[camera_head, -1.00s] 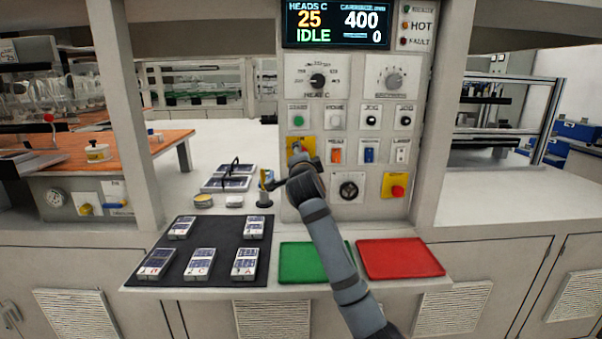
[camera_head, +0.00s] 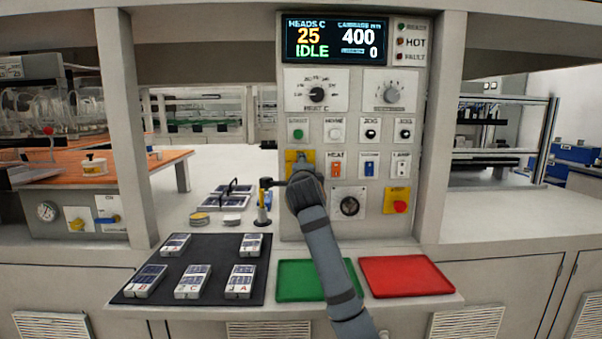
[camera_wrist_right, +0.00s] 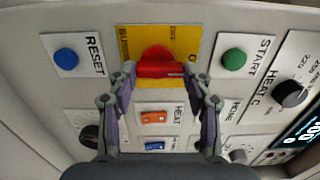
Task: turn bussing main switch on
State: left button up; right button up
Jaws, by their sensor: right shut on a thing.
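The bussing main switch is a red rotary handle (camera_wrist_right: 160,66) on a yellow plate (camera_wrist_right: 190,38) in the right wrist view. The plate's lettering is partly hidden. My right gripper (camera_wrist_right: 160,72) has its two fingers on either side of the red handle, shut on it. The handle lies across the picture between the fingertips. In the head view my right gripper (camera_head: 302,163) is at the yellow plate (camera_head: 291,157) on the control panel and hides the handle. My left gripper is not in view.
A green START button (camera_wrist_right: 234,59) and a blue RESET button (camera_wrist_right: 66,59) flank the plate. An orange HEAT rocker (camera_wrist_right: 154,117) sits near the fingers. Green (camera_head: 285,291) and red (camera_head: 440,287) trays and a black mat (camera_head: 214,278) lie below the panel. The display (camera_head: 335,39) reads IDLE.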

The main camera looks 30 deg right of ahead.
jog(key=o, duration=1.2)
jog(key=shift+c, duration=0.2)
jog(key=v, duration=1.2)
jog(key=shift+d+f, duration=0.1)
